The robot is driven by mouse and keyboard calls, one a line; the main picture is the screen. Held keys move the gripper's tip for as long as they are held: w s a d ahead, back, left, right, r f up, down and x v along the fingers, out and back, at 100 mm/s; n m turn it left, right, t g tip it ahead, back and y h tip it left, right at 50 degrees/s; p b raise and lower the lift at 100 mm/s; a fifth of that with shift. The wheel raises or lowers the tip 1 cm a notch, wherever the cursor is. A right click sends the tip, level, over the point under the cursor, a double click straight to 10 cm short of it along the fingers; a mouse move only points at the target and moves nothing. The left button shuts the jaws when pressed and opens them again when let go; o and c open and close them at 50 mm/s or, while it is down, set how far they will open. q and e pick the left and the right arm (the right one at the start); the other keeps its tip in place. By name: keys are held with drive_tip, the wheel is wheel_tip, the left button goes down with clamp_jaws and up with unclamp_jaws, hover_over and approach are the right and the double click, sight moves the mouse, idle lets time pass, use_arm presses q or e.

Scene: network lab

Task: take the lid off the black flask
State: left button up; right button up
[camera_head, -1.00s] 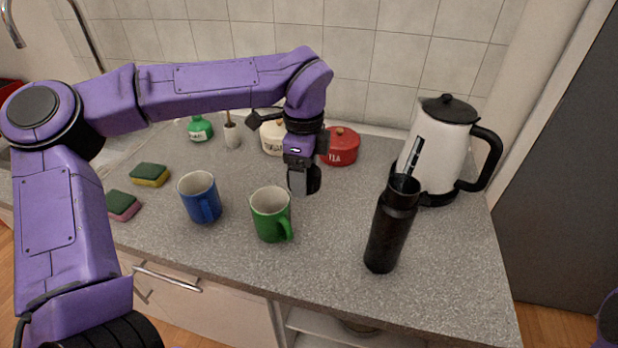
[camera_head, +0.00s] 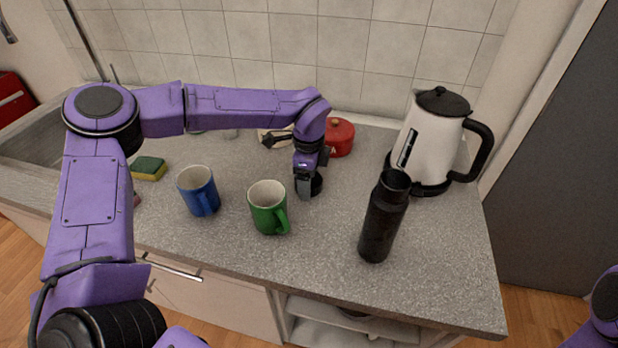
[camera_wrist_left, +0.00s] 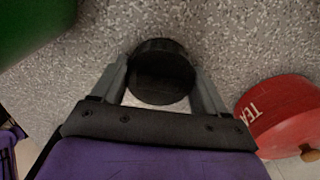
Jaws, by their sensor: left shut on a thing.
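The black flask (camera_head: 383,217) stands upright on the counter at the right in the head view. Its top is open and its dark mouth shows. My left gripper (camera_head: 308,188) is to the left of the flask, behind and right of the green mug (camera_head: 267,208). It is shut on the round black lid (camera_head: 317,184), which is well apart from the flask. In the left wrist view the lid (camera_wrist_left: 161,72) sits between the two fingers of my left gripper (camera_wrist_left: 163,85), over the grey counter. I cannot tell whether the lid touches the counter. My right gripper is out of view.
A blue mug (camera_head: 198,190) stands left of the green mug. A red tea tin (camera_head: 340,138) is behind my gripper, and a white kettle (camera_head: 430,142) stands behind the flask. A sponge (camera_head: 149,168) lies at the left. The counter between green mug and flask is clear.

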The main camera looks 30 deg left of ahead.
use_arm(q)
drive_tip(key=o, duration=1.2)
drive_tip(key=shift+f, duration=0.1)
drive_tip(key=shift+c, duration=0.2)
drive_tip(key=shift+w+r+p, duration=0.1)
drive_tip(key=shift+r+p, duration=0.2)
drive_tip(key=shift+r, duration=0.1)
wheel_tip(320, 180, up, 12)
drive_tip(key=b, duration=0.2)
drive_tip(key=shift+f, duration=0.15)
